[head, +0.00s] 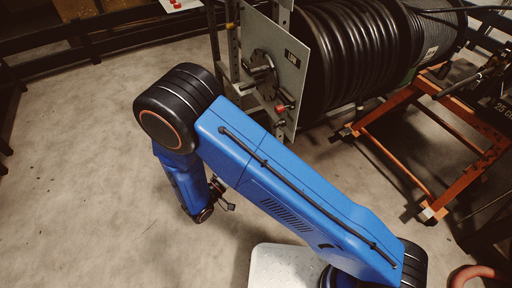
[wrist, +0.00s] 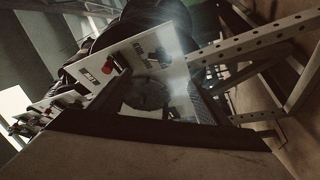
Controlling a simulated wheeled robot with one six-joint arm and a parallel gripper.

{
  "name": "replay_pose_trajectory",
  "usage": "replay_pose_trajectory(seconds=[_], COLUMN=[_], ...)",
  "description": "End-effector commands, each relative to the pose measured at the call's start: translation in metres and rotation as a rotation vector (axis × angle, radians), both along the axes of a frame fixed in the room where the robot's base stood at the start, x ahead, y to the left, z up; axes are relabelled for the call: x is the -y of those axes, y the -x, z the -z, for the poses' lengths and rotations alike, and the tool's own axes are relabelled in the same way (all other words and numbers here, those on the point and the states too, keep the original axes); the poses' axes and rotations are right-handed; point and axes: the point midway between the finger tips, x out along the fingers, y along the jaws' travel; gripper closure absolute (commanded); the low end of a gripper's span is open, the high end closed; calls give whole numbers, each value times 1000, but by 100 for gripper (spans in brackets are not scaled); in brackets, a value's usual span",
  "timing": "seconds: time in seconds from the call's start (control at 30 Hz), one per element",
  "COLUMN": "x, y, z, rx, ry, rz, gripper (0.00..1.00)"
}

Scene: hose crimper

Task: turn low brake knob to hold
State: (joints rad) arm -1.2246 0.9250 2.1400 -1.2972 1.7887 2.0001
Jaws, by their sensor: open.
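The low brake panel is a pale upright plate (head: 290,68) marked "LOW" at the left end of a large black reel in the head view. A round dark brake knob (head: 262,76) with a projecting handle sits on its face. A red-tipped part (head: 286,103) stands out lower right of the knob. The wrist view shows the tilted plate (wrist: 128,48), the red part (wrist: 107,66) and a dark round shape, probably the knob (wrist: 146,92). My gripper (head: 224,197) hangs left of and below the panel, apart from it. Its fingers (wrist: 160,102) are spread and empty.
The black reel (head: 345,45) fills the space behind the plate. A perforated metal post (head: 233,45) stands beside the panel. An orange frame (head: 390,150) is on the floor to the right. The concrete floor (head: 70,170) at left is clear.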

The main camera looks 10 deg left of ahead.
Motion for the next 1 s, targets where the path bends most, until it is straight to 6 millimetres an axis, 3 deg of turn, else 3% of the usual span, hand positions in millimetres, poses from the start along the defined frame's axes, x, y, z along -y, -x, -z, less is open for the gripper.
replay_pose_trajectory(seconds=[0.2, 0.77, 0.87, 1.0], x=[-9, -10, -6, 15], y=[13, 14, 11, 1], z=[3, 3, -1, -20], rx=[-1, 0, -7, -52], ry=[1, 0, -3, -13], rz=[0, 0, 16, 100], gripper=[30, 30, 30, 30])
